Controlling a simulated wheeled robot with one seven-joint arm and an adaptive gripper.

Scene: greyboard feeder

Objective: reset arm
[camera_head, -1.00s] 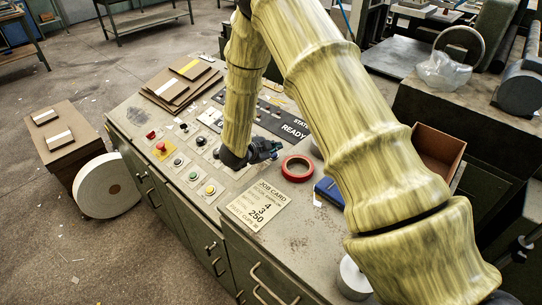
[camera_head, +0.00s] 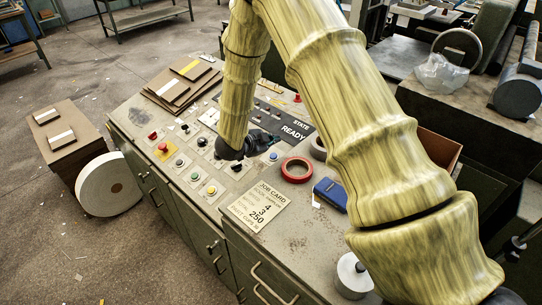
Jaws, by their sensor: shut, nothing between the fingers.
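My arm, with a yellow-green streaked surface, comes down from the top of the head view over the console. My gripper (camera_head: 264,138) is dark and small at the arm's lower end. It is shut and empty, above the control panel (camera_head: 204,160) beside the dark display that reads "STATE READY" (camera_head: 294,130). The panel carries several coloured buttons and black knobs. A blue button (camera_head: 273,156) shows just below the gripper. Part of the display is hidden behind the arm.
A red tape roll (camera_head: 297,170), a blue box (camera_head: 330,194) and a job card (camera_head: 258,208) lie on the console. Greyboard sheets (camera_head: 172,92) are stacked at its far left. A brown open box (camera_head: 438,148) is partly behind my arm. A white roll (camera_head: 108,185) stands on the floor.

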